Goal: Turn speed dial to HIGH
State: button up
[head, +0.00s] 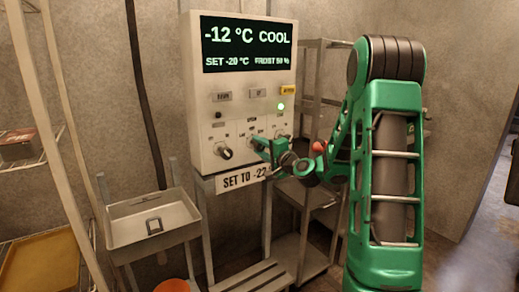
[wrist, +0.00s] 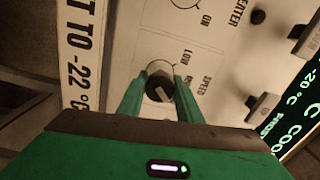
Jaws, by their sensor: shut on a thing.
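The speed dial (wrist: 160,86) is a dark round knob with a pale pointer bar, on the white control panel (head: 210,125). In the wrist view the word SPEED and the label LOW are beside it; other setting labels are partly hidden by a finger. My gripper (wrist: 160,92) has its two green fingers on either side of the dial and is shut on it. I cannot tell exactly which setting the pointer faces. In the head view my gripper (head: 262,147) is at the panel's lower middle and covers the dial.
The display (head: 248,45) reads -12 °C COOL, SET -20 °C. Another knob (head: 225,152) is to the left. A SET TO -22 sign (head: 240,180) hangs below; a metal sink (head: 150,218) stands lower left.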

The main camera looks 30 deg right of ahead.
jog(key=shift+d+f+m, duration=0.1)
jog(key=shift+f+m, duration=0.1)
jog(key=shift+m, duration=0.3)
jog(key=shift+s, duration=0.1)
jog(key=o, duration=1)
jog(key=shift+o, duration=0.2)
jog(key=shift+r, duration=0.1)
jog(key=s, duration=1)
jog(key=shift+s+d, duration=0.15)
jog(key=shift+s, duration=0.15)
